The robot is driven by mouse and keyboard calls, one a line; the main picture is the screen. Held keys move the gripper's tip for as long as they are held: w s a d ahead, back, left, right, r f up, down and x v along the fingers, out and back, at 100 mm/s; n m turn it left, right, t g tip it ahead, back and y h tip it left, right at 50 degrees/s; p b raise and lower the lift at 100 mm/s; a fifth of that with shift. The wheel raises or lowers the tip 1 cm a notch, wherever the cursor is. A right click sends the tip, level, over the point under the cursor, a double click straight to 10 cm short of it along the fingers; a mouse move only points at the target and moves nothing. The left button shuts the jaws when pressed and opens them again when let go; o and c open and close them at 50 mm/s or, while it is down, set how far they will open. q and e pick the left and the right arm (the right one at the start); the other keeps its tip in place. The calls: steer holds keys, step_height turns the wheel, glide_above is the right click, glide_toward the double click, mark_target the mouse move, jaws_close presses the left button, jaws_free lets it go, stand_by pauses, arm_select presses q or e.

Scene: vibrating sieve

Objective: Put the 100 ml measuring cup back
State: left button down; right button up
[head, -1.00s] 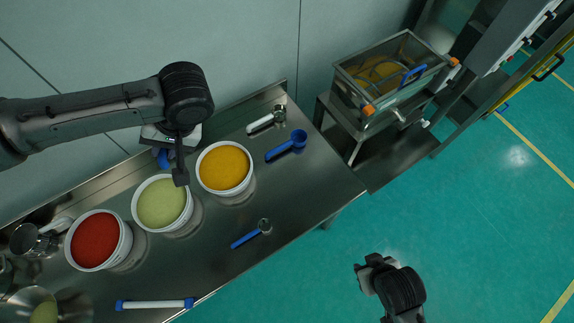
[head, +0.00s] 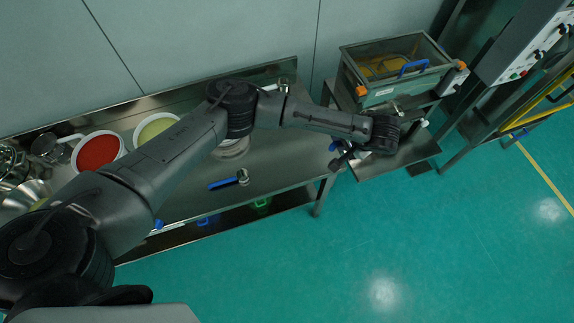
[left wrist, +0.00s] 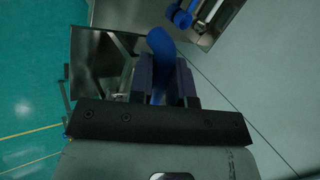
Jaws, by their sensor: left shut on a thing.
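My left gripper (head: 341,158) is past the right end of the steel bench. It is shut on a blue utensil (left wrist: 160,45), which also shows as a small blue patch in the head view (head: 335,144). It looks like a measuring cup, but no size mark can be read and its bowl is mostly hidden. In the left wrist view the blue sits between the two fingers (left wrist: 166,75). Another blue scoop (left wrist: 181,15) lies on the bench there; my forearm hides it in the head view. A blue-handled metal utensil (head: 228,182) lies near the bench's front edge. My right gripper is out of view.
The red-filled tub (head: 97,151) and green-filled tub (head: 155,127) stand on the bench at left. My arm mostly hides a third tub. The sieve box (head: 395,92) stands on a stand to the right of the bench. Open floor lies in front.

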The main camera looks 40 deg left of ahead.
arm_select(q)
steer(key=s+a+f+b, duration=0.1)
steer(key=s+a+f, duration=0.1)
steer(key=a+f, duration=0.3)
steer(key=s+a+f+b, duration=0.2)
steer(key=a+f, duration=0.4)
steer(key=f, duration=0.7)
steer(key=s+a+f+b, duration=0.2)
steer(key=a+f, duration=0.3)
steer(key=f, duration=0.4)
steer(key=shift+s+a+f, duration=0.15)
steer(key=shift+s+f, duration=0.05)
steer(key=shift+s, duration=0.45)
step_height(320, 180, down, 4)
steer(key=b, duration=0.4)
steer(key=shift+r, duration=0.25)
steer(key=shift+f, duration=0.35)
steer(key=c, duration=1.1)
jaws_free()
steer(key=shift+o, duration=0.6)
